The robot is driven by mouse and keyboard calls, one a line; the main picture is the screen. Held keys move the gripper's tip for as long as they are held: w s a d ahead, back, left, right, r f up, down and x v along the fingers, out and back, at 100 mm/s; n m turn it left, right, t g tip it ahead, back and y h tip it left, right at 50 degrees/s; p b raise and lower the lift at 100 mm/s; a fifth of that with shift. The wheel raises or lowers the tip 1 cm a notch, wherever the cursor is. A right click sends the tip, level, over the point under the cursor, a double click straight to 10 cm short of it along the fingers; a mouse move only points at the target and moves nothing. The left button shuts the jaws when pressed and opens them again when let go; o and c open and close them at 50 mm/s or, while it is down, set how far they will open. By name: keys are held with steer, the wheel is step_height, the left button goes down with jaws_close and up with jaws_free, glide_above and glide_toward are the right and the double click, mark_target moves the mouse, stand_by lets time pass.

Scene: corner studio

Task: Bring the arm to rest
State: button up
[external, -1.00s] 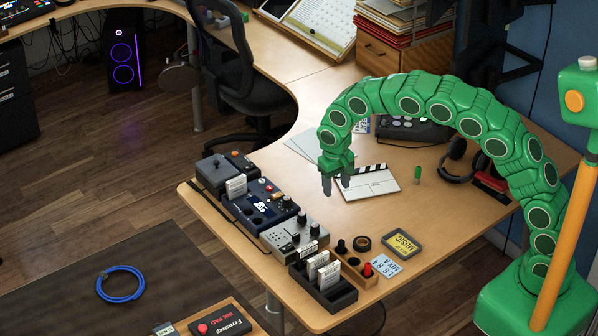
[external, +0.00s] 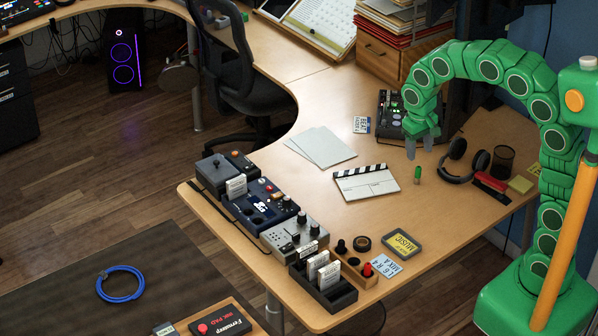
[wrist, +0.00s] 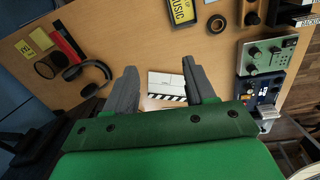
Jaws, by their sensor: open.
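My gripper (external: 420,148) hangs from my green arched arm above the right back part of the desk, near the dark button pad (external: 396,104). Its two grey fingers are apart with nothing between them. In the wrist view my gripper (wrist: 158,82) shows the spread fingers, with the clapperboard (wrist: 167,85) on the desk beyond them. In the external view the clapperboard (external: 366,184) lies on the desk to the left of and nearer than my gripper.
Black headphones (external: 463,163), a mesh cup (external: 502,160) and a small green item (external: 417,174) are near my gripper. Paper sheets (external: 320,147) lie left of it. Mixers and pedals (external: 258,203) line the desk's left edge. The desk's middle has bare room.

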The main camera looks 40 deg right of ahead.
steer(key=s+d, duration=0.3)
steer(key=s, duration=0.7)
steer(key=s+d+g, duration=0.1)
steer(key=s+d, duration=0.2)
steer(key=s, duration=0.7)
steer(key=s+d+r+n+y, duration=0.1)
steer(key=s+d, duration=0.2)
steer(key=s, duration=0.8)
steer(key=shift+d+g, duration=0.25)
steer(key=shift+g, duration=0.15)
